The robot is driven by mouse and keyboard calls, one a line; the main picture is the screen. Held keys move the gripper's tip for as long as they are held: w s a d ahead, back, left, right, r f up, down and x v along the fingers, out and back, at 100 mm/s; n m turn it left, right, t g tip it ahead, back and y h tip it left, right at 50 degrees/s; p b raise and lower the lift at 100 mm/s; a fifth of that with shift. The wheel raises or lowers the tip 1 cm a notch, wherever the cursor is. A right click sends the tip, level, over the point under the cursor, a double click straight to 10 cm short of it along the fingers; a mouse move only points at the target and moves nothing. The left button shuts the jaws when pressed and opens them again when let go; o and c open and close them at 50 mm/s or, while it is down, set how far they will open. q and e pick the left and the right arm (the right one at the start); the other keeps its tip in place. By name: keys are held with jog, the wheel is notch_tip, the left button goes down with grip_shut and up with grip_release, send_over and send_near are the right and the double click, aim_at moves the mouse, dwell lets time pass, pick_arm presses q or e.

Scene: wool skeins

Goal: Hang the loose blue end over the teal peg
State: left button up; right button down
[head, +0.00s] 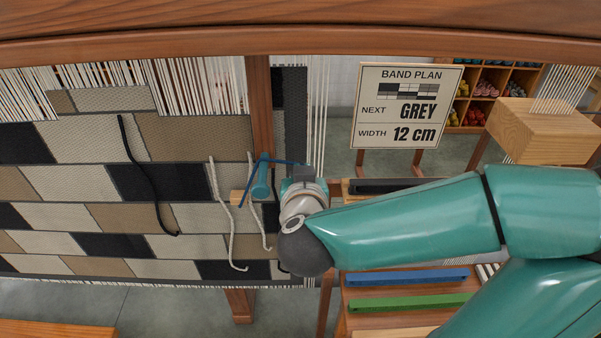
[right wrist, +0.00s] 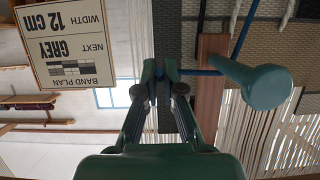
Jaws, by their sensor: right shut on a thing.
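The teal peg (head: 261,180) sticks out near the brown wooden post, and its round head is large in the right wrist view (right wrist: 265,88). The blue end (head: 247,188) rises from the left of the peg, bends near its top and runs right to my right gripper (head: 301,172). In the right wrist view the blue end (right wrist: 242,35) also passes by the peg's shaft. I cannot tell whether it touches the peg. My right gripper (right wrist: 160,75) is shut on the blue end, to the right of the peg. My left gripper is not in view.
The woven cloth (head: 70,185) has a loose black strand (head: 145,180) and cream strands (head: 222,210) hanging on it. The band plan sign (head: 407,106) stands behind at the right. Blue (head: 408,277) and green (head: 410,307) bars lie below my right arm.

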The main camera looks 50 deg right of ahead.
notch_tip(320, 180, down, 7)
jog(key=b, duration=0.5)
jog(key=shift+w+a+r, duration=0.15)
jog(key=shift+w+a, duration=0.1)
jog(key=shift+a, duration=0.05)
jog(key=c, duration=1.3)
grip_release()
jog(key=shift+d, duration=0.15)
jog(key=shift+o, duration=0.4)
jog(key=shift+r, duration=0.1)
jog(key=o, duration=0.6)
jog(key=shift+w, duration=0.1)
jog(key=shift+o, duration=0.2)
jog(key=o, duration=0.6)
jog(key=shift+r, duration=0.1)
